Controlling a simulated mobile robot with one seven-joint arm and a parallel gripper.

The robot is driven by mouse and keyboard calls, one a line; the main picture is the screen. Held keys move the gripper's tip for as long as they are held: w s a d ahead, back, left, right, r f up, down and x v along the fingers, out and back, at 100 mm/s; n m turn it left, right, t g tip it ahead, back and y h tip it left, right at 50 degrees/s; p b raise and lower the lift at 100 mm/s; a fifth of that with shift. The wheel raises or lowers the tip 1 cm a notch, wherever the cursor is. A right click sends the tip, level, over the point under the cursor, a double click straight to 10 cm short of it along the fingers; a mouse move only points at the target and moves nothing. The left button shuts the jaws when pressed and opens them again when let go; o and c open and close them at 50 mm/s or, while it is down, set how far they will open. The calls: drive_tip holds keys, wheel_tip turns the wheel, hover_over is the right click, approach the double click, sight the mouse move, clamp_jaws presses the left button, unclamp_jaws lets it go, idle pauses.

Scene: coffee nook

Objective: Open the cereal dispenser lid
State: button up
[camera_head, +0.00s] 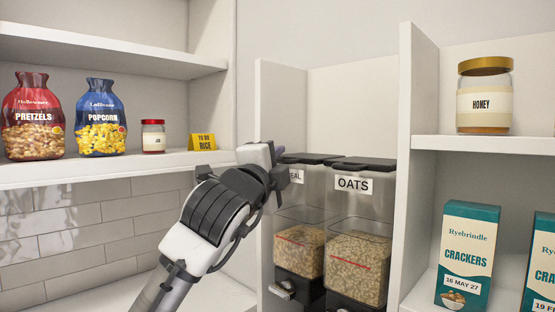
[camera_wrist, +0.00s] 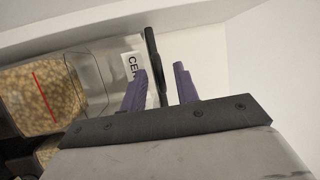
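The cereal dispenser (camera_head: 300,245) is a clear bin with grain inside, left of the oats dispenser; its label is partly hidden by my arm. Its black lid (camera_head: 308,158) lies flat on top and looks closed. In the wrist view the lid (camera_wrist: 153,55) shows edge-on as a dark strip, beside the label starting "CE" (camera_wrist: 132,66). My gripper (camera_wrist: 159,68) has its two purple fingers apart, one on each side of the lid's edge, with a clear gap on the right. In the head view my gripper (camera_head: 280,151) is at the lid's left end, fingers mostly hidden.
The oats dispenser (camera_head: 358,240) stands close on the right. A white divider (camera_head: 415,130) rises beyond it, and a honey jar (camera_head: 485,97) and cracker box (camera_head: 467,258) are on the right shelves. Pretzels (camera_head: 34,115), popcorn (camera_head: 101,117) and a small jar (camera_head: 153,136) are on the left shelf.

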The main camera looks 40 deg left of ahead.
drive_tip(key=shift+c, duration=0.3)
clamp_jaws()
drive_tip(key=shift+d+r, duration=0.1)
drive_tip(key=shift+r, duration=0.05)
